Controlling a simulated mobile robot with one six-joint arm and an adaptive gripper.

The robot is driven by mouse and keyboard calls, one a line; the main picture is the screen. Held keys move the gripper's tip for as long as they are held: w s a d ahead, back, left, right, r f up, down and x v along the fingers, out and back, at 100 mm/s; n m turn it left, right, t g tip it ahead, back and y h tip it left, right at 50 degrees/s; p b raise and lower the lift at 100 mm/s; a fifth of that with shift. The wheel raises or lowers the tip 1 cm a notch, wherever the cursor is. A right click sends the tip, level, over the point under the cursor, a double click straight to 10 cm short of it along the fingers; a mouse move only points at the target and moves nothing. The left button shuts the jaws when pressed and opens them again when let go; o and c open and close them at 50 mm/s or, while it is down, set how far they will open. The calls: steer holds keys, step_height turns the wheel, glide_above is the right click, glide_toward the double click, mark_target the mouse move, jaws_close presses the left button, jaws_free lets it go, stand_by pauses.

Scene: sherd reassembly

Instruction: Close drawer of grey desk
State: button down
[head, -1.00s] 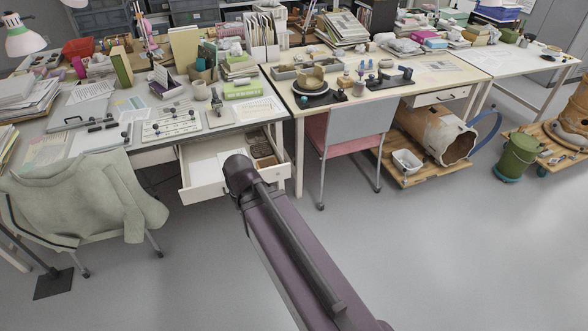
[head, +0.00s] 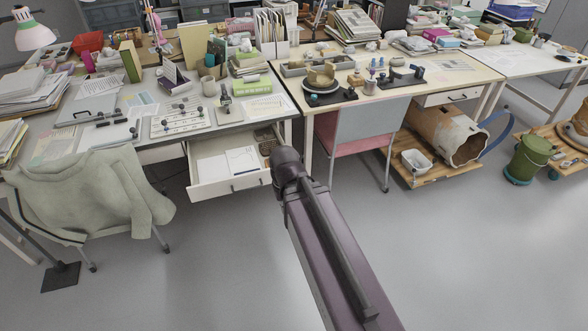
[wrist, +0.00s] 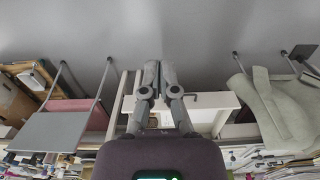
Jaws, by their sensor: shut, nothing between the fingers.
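The grey desk (head: 240,114) stands at the left in the head view. Its white drawer (head: 205,168) is pulled out below the top, with papers and a dark-edged tray inside. The drawer's front has a dark handle (head: 236,187). In the head view my arm covers the drawer's right end, and my gripper cannot be made out. In the wrist view my gripper (wrist: 158,66) is shut and empty, its fingertips together. There the drawer (wrist: 218,111) and its handle (wrist: 212,95) appear beside the fingers, to their right. I cannot tell whether they touch.
A chair with a green garment (head: 90,190) stands before the desk's left part. A grey and pink chair (head: 365,130) stands right of the drawer. A wooden dolly (head: 440,176) and green bucket (head: 526,160) are farther right. The floor (head: 200,260) in front is clear.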

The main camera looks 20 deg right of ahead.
steer(key=w+f+m+t+y+b, duration=0.75)
steer(key=w+f+m+b, duration=0.75)
steer(key=b, duration=0.8)
steer(key=w+d+f+m+t+h+b, duration=0.3)
steer(key=w+d+f+m+t+b, duration=0.1)
steer(key=d+m+b, duration=0.3)
steer(key=w+d+f+m+t+h+b, duration=0.4)
steer(key=d+m+t+b, duration=0.2)
steer(key=m+b, duration=0.6)
steer(key=d+m, duration=0.2)
steer(key=shift+w+d+f, duration=0.2)
steer(key=shift+w+d, duration=0.1)
steer(key=shift+w, duration=0.05)
steer(key=shift+w+t+h, duration=0.1)
steer(key=shift+t+h, duration=0.15)
